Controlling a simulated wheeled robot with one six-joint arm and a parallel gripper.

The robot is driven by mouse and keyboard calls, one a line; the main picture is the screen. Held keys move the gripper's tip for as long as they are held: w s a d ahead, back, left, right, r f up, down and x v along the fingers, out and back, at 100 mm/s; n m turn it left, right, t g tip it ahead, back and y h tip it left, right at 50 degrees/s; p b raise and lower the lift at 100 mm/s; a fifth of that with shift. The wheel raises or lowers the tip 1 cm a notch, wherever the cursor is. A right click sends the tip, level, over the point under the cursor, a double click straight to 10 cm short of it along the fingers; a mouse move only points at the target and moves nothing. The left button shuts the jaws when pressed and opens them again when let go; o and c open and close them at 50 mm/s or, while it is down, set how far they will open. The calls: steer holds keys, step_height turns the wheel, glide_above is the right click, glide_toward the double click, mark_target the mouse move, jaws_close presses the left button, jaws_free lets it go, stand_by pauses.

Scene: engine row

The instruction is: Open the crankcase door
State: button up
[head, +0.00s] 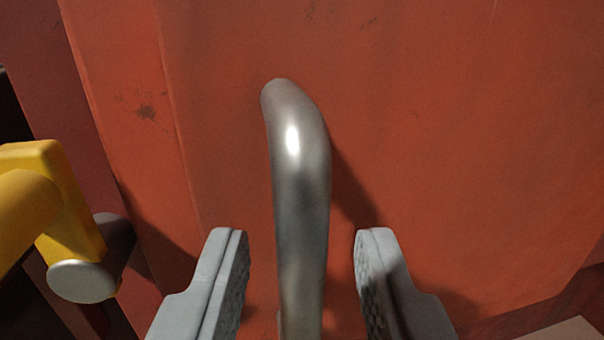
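The crankcase door (450,130) is a worn orange-red panel that fills most of the head view. A shiny metal bar handle (300,190) stands out from it in the middle; its top end bends into the panel and its lower end runs towards the bottom edge of the picture. My gripper (304,245) is open, with one grey finger on each side of the handle. A gap shows between each finger and the bar. Whether the door stands fully shut cannot be told from here.
A yellow part with a grey round end (82,281) sticks out at the left, close to my left finger. A darker red frame (75,130) runs along the door's left side. A pale surface (565,330) shows at the bottom right corner.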

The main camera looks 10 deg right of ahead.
steer(key=shift+w+d, duration=0.2)
steer(key=shift+w, duration=0.9)
steer(key=shift+c, duration=0.4)
jaws_close()
steer(key=shift+s, duration=0.15)
